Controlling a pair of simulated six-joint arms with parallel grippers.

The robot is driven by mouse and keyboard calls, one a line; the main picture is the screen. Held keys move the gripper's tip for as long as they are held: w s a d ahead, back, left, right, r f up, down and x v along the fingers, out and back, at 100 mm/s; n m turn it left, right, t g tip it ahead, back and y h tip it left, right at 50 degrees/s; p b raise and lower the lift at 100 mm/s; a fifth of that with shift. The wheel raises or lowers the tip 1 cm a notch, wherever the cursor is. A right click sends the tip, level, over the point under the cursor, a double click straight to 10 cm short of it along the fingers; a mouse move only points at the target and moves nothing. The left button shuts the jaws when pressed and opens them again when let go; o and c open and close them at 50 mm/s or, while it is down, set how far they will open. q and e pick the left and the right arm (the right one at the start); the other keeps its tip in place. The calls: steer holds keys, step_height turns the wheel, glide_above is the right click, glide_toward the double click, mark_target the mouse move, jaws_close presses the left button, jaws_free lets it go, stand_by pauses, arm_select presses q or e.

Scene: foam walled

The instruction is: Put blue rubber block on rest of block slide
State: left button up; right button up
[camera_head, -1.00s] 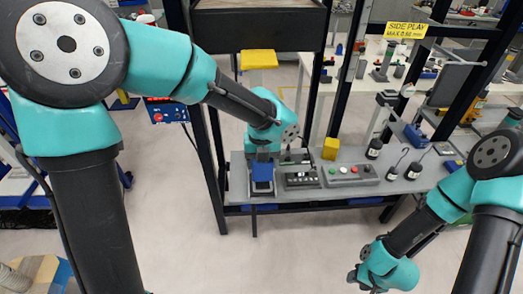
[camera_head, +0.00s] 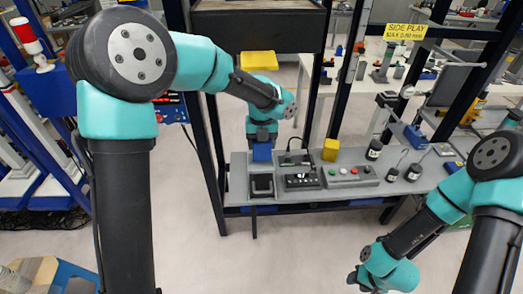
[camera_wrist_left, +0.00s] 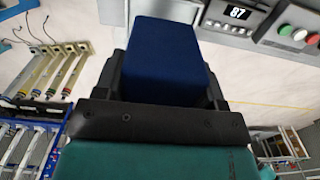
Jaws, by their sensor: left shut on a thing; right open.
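My left gripper (camera_head: 262,138) is shut on the blue rubber block (camera_head: 262,153), above the grey bench toward its back left. In the left wrist view the block (camera_wrist_left: 172,52) fills the space between the dark jaws. My right gripper (camera_head: 366,278) is open and empty at the lower right, in front of the bench.
A black control unit (camera_head: 300,181) and a grey button box (camera_head: 350,176) stand to the right on the bench (camera_head: 240,172). A yellow block (camera_head: 330,149) and dark weights (camera_head: 374,149) stand behind them. Black frame posts flank the bench. A display reads 87 (camera_wrist_left: 237,12).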

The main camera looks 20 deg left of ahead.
mark_target(262, 150)
arm_select(q)
steer(key=shift+f, duration=1.55)
steer(key=shift+s+f, duration=0.1)
steer(key=shift+f, duration=0.1)
steer(key=o, duration=1.1)
steer(key=shift+c, duration=0.2)
steer(key=shift+r, duration=0.15)
step_height(262, 150, up, 12)
steer(key=shift+r, duration=0.1)
